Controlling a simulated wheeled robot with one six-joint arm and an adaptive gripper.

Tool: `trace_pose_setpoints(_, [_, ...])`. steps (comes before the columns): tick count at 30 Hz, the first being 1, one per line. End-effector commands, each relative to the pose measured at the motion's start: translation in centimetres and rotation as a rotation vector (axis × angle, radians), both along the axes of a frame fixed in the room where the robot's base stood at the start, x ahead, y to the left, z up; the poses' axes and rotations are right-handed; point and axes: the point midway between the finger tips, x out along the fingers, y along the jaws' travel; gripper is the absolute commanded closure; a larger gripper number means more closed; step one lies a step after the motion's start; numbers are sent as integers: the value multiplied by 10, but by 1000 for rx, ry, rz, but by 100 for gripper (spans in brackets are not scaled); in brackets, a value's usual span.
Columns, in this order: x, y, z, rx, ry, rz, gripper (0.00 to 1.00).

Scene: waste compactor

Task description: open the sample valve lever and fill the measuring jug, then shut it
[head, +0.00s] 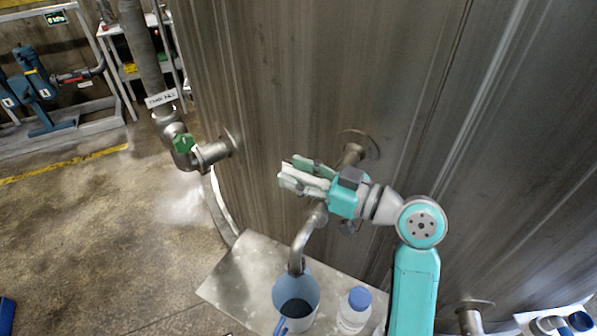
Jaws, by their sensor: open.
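My gripper (288,172) is open and empty, in front of the large steel tank and above the sample pipe. The sample spout (303,241) comes off the tank and bends down over the measuring jug. The blue measuring jug (309,288) stands on a metal shelf with its mouth under the spout end. Its inside looks dark, and I cannot tell whether it holds liquid. The sample valve lever is not clearly visible; my gripper and wrist cover part of the pipe and valve area.
A white bottle with a blue cap (354,310) stands right of the jug on the metal shelf (238,275). A pipe with a green valve handle (184,144) is at the tank's left. The steel tank (270,90) blocks the back. Open floor lies left.

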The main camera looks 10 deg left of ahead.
Motion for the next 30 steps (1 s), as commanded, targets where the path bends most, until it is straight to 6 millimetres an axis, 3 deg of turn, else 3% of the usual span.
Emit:
trace_pose_setpoints(5, [0, 0, 0, 0, 0, 0, 56])
trace_pose_setpoints(11, [0, 0, 0, 0, 0, 0, 100])
trace_pose_setpoints(23, [-1, 0, 0, 0, 1, 23, 100])
trace_pose_setpoints(30, [-6, 1, 0, 0, 1, 137, 100])
